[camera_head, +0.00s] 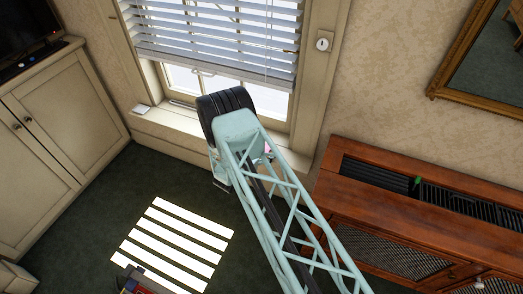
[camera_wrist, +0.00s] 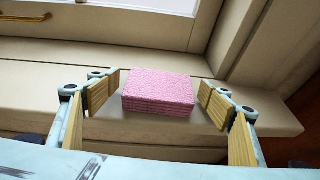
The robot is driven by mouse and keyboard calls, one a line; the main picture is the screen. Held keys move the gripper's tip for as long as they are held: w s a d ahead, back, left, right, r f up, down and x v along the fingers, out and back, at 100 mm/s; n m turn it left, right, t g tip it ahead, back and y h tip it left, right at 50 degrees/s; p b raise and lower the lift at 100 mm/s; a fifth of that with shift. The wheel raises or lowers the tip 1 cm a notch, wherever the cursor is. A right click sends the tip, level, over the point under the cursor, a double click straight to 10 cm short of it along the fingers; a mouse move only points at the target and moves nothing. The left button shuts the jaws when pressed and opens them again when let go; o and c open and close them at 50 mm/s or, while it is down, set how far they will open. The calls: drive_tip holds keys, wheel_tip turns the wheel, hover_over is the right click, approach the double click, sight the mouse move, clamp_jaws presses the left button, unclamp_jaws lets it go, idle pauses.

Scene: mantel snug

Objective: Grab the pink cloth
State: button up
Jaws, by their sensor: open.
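The pink cloth (camera_wrist: 158,92) is a thick, folded, textured block lying flat on the cream window sill (camera_wrist: 50,107) in the wrist view. My gripper (camera_wrist: 159,100) is open, with one wood-faced finger to the left of the cloth and the other to its right. Gaps show between the cloth and both fingers, and nothing is held. In the head view a small bit of the pink cloth (camera_head: 268,149) shows through my lattice arm; the rest is hidden behind the arm. My gripper's fingers are hidden there.
The window with white blinds (camera_head: 215,40) rises behind the sill. A cream cabinet (camera_head: 60,135) stands at left, and a brown wooden cabinet (camera_head: 400,215) at right. A small white item (camera_head: 141,109) lies on the sill's left end.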

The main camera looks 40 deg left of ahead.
drive_tip(key=shift+w+a+f, duration=0.1)
drive_tip(key=shift+w, duration=0.2)
idle(0.4)
drive_tip(key=c, duration=0.9)
